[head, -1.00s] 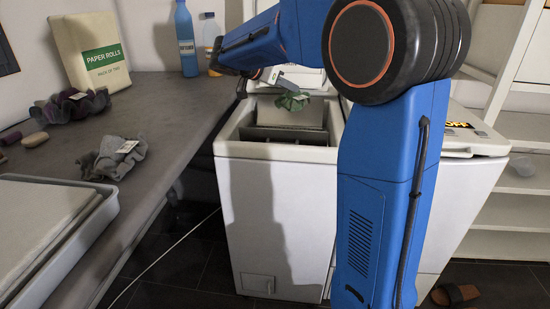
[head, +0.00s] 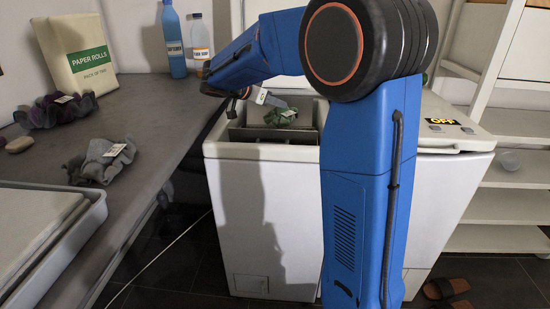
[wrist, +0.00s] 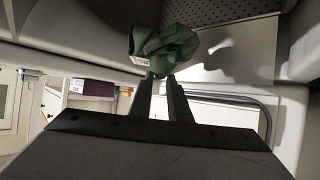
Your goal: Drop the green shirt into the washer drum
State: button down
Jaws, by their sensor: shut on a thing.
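The crumpled green shirt (head: 280,117), with a white label, hangs from my gripper (head: 274,100) over the open top of the left machine (head: 262,152). In the wrist view the shirt (wrist: 165,45) is bunched at the tips of my gripper's dark fingers (wrist: 161,78), which are shut on it. A perforated grey metal surface (wrist: 225,12), like a drum wall, shows behind the shirt in the wrist view. The inside of the opening is mostly hidden in the head view.
The right machine (head: 452,135) has its lid down and an OFF sign. Sandals (head: 446,288) lie on the floor at right.

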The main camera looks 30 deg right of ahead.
jog(key=c, duration=1.6)
grip_release()
jog(key=v, duration=1.7)
jog(key=shift+a, duration=0.25)
jog(key=shift+a, duration=0.1)
